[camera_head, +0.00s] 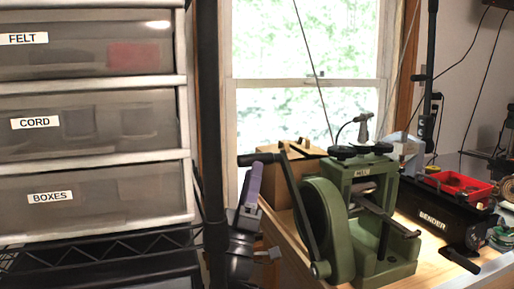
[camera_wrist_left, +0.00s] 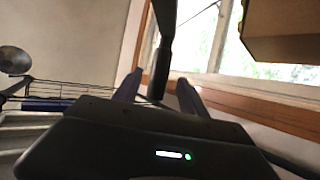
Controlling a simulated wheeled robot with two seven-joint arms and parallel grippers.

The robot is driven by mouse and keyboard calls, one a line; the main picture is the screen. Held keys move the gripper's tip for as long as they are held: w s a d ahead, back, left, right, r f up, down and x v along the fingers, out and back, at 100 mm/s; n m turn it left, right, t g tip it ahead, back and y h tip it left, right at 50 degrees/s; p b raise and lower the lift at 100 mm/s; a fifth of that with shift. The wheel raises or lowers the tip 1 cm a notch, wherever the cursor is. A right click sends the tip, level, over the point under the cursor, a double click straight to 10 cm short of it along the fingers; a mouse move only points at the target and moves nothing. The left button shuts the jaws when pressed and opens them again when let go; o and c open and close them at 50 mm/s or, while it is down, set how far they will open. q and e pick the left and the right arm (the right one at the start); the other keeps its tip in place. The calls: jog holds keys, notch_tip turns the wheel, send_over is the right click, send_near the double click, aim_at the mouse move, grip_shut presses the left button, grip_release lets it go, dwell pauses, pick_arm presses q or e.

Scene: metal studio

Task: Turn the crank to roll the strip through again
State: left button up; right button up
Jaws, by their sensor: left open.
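The green rolling mill (camera_head: 378,183) stands on the wooden bench. Its crank arm (camera_head: 298,208) slopes up and left from the hub, with a black handle (camera_head: 258,159) at its top. A grey metal strip (camera_head: 384,214) appears to stick out from the front of the rollers; its other end is hidden. My left gripper (camera_head: 251,187) is just below the handle, with one purple finger showing. In the left wrist view, the open fingers (camera_wrist_left: 158,92) have a black bar (camera_wrist_left: 165,40), probably the handle, between or beyond them; I cannot tell if they touch it. My right gripper is out of view.
A black bender (camera_head: 432,211) with a red tray (camera_head: 457,184) on it stands right of the mill. A cardboard box (camera_head: 283,167) is behind the crank. Labelled drawers (camera_head: 90,125) and a dark post (camera_head: 209,130) stand at left. A window is behind.

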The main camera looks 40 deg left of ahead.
pick_arm(q)
jog(key=p+x, duration=0.4)
jog(key=x, duration=0.2)
jog(key=shift+w+r, duration=0.1)
jog(key=shift+r, duration=0.25)
jog(key=shift+w+a+r, duration=0.15)
jog(key=shift+w+r, duration=0.15)
jog(key=shift+w, duration=0.15)
grip_shut()
jog(key=shift+h, duration=0.3)
dwell(0.5)
